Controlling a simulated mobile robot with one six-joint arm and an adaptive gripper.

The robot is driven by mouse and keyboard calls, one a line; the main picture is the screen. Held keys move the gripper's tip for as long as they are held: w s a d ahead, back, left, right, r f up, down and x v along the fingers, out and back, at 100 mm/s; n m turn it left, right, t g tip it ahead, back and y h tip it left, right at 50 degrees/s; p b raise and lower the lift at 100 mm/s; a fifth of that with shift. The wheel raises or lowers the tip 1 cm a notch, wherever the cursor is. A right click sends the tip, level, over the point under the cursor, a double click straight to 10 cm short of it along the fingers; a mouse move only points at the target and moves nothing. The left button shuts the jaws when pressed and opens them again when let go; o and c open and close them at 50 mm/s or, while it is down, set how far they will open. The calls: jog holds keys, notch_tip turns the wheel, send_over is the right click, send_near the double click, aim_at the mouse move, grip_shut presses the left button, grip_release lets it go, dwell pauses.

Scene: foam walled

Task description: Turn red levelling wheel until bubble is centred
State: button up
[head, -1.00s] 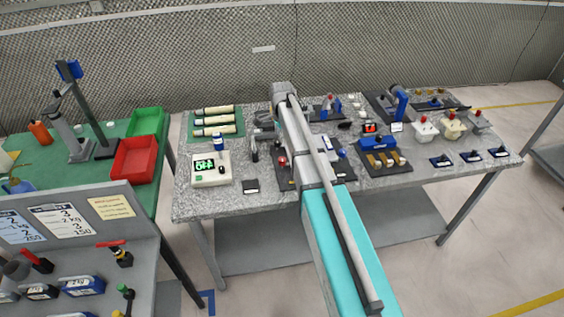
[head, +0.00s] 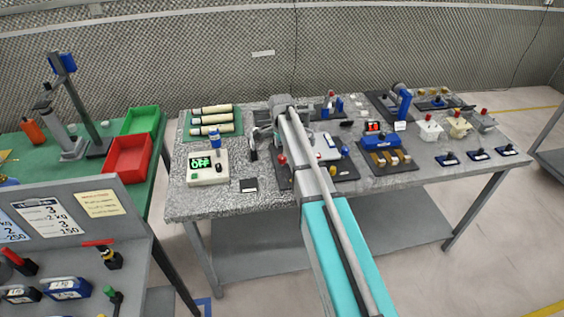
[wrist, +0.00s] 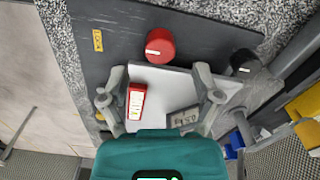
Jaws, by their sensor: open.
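The red levelling wheel (wrist: 160,46) is a round knob with a white mark, standing on a dark base plate (wrist: 115,55). It also shows in the head view (head: 282,159), just left of my arm. My gripper (wrist: 160,76) is open. Its two fingers are spread over a pale plate (wrist: 178,82), and the wheel is just beyond them, apart from them in the picture. A red block with a white marked window (wrist: 136,101) lies on the plate between the fingers. I cannot make out a bubble.
A black knob (wrist: 243,62) stands right of the wheel. A yellow label (wrist: 97,40) is on the base plate.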

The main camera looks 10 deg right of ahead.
aim_at(282, 157)
jog(key=shift+f+b, duration=2.1)
jog(key=shift+f, duration=0.25)
jog(key=c, duration=1)
jog(key=shift+d, duration=0.2)
grip_shut()
jog(key=shift+a, duration=0.15)
